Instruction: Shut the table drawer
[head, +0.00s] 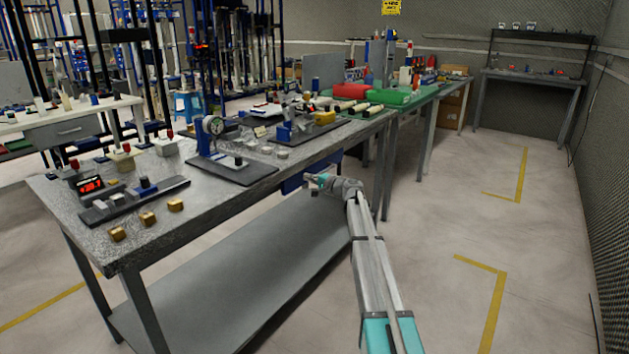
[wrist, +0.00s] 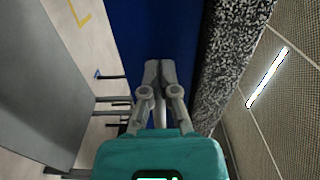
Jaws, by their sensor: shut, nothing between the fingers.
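The table drawer (head: 293,184) has a blue front and sits under the edge of the grey speckled worktable (head: 225,190). My gripper (head: 310,180) is shut and empty, beside the blue front and below the tabletop edge. In the wrist view the blue drawer front (wrist: 158,25) fills the upper middle, and the closed fingertips of my gripper (wrist: 158,66) lie over it. I cannot tell whether they touch it. My gripper and wrist hide part of the drawer in the head view, and how far it stands open is unclear.
A dial gauge stand (head: 209,138), a red digital display (head: 90,185) and several brass blocks (head: 148,219) stand on the tabletop. A lower shelf (head: 240,285) runs under the table. The floor (head: 450,225) to the right is clear.

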